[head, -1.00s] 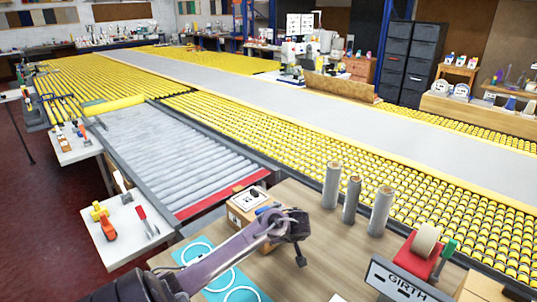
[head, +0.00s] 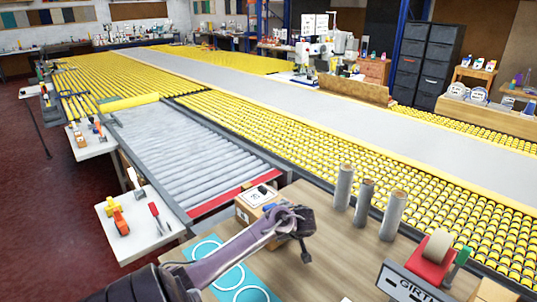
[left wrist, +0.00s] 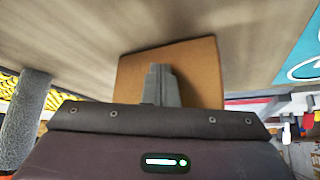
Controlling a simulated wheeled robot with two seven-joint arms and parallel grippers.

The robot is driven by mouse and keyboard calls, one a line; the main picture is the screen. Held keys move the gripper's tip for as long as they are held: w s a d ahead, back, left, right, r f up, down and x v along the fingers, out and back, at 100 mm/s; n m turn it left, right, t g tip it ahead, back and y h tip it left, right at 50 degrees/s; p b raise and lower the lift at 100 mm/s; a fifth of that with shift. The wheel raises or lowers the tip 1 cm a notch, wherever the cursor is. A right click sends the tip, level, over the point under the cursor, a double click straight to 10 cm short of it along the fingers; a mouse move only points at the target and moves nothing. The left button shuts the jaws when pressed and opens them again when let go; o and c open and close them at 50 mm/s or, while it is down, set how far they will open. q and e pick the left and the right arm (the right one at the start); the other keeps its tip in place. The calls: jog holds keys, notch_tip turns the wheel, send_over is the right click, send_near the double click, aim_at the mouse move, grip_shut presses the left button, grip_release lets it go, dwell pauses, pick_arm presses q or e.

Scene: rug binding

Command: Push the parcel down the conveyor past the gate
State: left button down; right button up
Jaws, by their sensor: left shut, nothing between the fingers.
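The parcel, a small brown cardboard box with a white label on top (head: 246,213), sits on the wooden table at the near end of the conveyor (head: 190,150), a bed of grey rollers with a red end strip. My left gripper (head: 306,257) is shut and empty, pointing down over the table, right of and nearer than the parcel. In the left wrist view, the shut fingers (left wrist: 160,70) overlap a brown box face (left wrist: 205,65); I cannot tell whether they touch it. A yellow bar (head: 130,102) crosses the far end of the grey rollers; I cannot tell whether it is the gate.
Three grey rolls (head: 365,202) stand upright right of my left gripper. A tape dispenser (head: 432,262) is at the near right. A teal mat (head: 240,280) lies under my left arm. A white side table with tools (head: 135,225) stands left of the conveyor.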

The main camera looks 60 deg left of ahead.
pick_arm(q)
jog(key=shift+a, duration=3)
jog(key=shift+a, duration=1.35)
jog(key=shift+s+a+b, duration=0.1)
jog(key=shift+a+b, duration=0.65)
jog(key=shift+a, duration=1.85)
